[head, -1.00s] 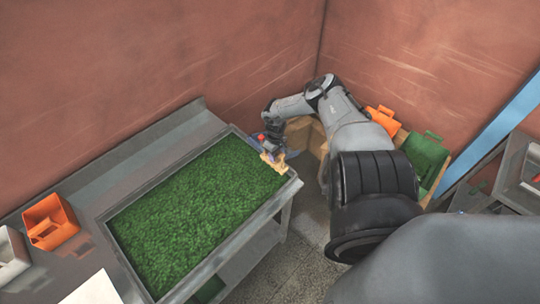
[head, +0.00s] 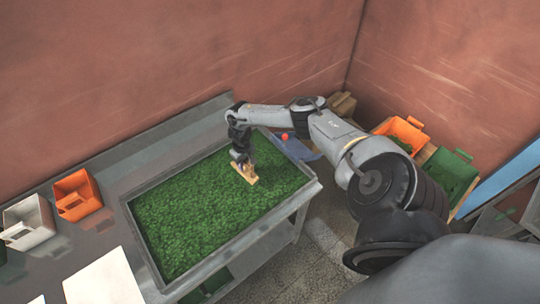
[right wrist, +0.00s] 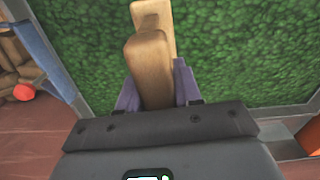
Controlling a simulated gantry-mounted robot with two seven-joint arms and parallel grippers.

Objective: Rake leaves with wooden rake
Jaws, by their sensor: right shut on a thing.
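The wooden rake (head: 247,175) is a pale tan tool in my right gripper (head: 240,159), above or on the far right part of the leaves. In the right wrist view, the gripper's purple fingers (right wrist: 157,90) are shut around the rake's wooden block (right wrist: 148,65), with the green beyond it. The green leaves (head: 195,215) fill a shallow grey-rimmed tray (head: 148,255) on the metal table. I cannot tell whether the rake touches the leaves. My left gripper is not in view.
An orange bin (head: 78,194), a white bin (head: 28,222) and a white sheet (head: 104,280) are on the table left of the tray. A red ball (head: 285,136) shows behind its far right corner. Orange (head: 403,133) and green (head: 449,174) bins stand to the right.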

